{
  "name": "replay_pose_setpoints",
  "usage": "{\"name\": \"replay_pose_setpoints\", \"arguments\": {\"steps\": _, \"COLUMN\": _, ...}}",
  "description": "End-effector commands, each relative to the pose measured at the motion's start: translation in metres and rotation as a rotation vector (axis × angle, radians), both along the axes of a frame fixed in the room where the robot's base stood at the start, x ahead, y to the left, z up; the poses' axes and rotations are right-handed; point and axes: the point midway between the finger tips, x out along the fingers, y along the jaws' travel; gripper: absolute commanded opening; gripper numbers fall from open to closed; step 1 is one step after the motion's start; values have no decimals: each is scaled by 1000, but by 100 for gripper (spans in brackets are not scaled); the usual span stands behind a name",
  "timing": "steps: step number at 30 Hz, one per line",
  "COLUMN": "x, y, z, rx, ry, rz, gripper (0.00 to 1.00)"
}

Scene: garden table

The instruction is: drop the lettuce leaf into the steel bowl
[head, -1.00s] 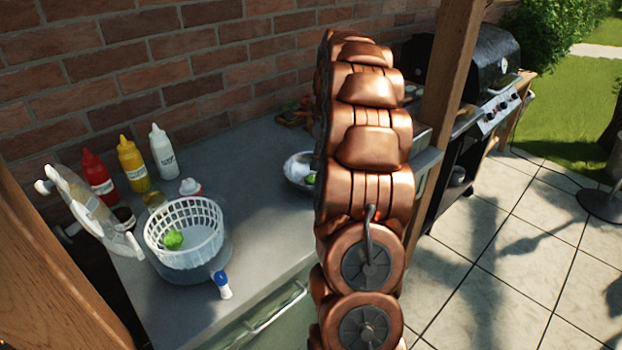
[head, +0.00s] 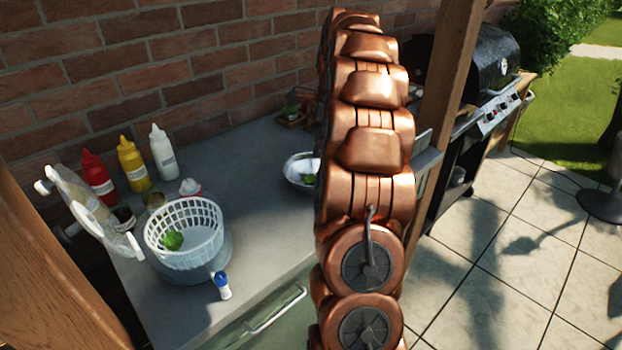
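The steel bowl (head: 291,169) stands on the grey counter just left of my arm, which hides its right side. A green piece, perhaps a leaf, shows in the bowl (head: 308,179), at the edge of my arm. Another green lettuce leaf (head: 173,240) lies inside the white slotted basket (head: 205,213) at the front left of the counter. My gripper is hidden behind my copper-coloured arm, so its fingers and anything in them do not show.
Red (head: 98,177), yellow (head: 133,165) and white (head: 162,153) squeeze bottles stand by the brick wall. A small blue-capped bottle (head: 222,286) is near the front edge. A black grill (head: 480,65) stands at the right. The counter's middle is clear.

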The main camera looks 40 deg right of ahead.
Motion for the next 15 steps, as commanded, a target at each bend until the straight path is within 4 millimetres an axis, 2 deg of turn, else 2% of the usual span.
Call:
{"name": "replay_pose_setpoints", "arguments": {"steps": 9, "x": -4, "y": -5, "z": 41, "rx": -3, "ry": -2, "rz": -1, "gripper": 74}}
{"name": "replay_pose_setpoints", "arguments": {"steps": 15, "x": -6, "y": -6, "z": 58, "rx": -2, "ry": 0, "rz": 1, "gripper": 74}}
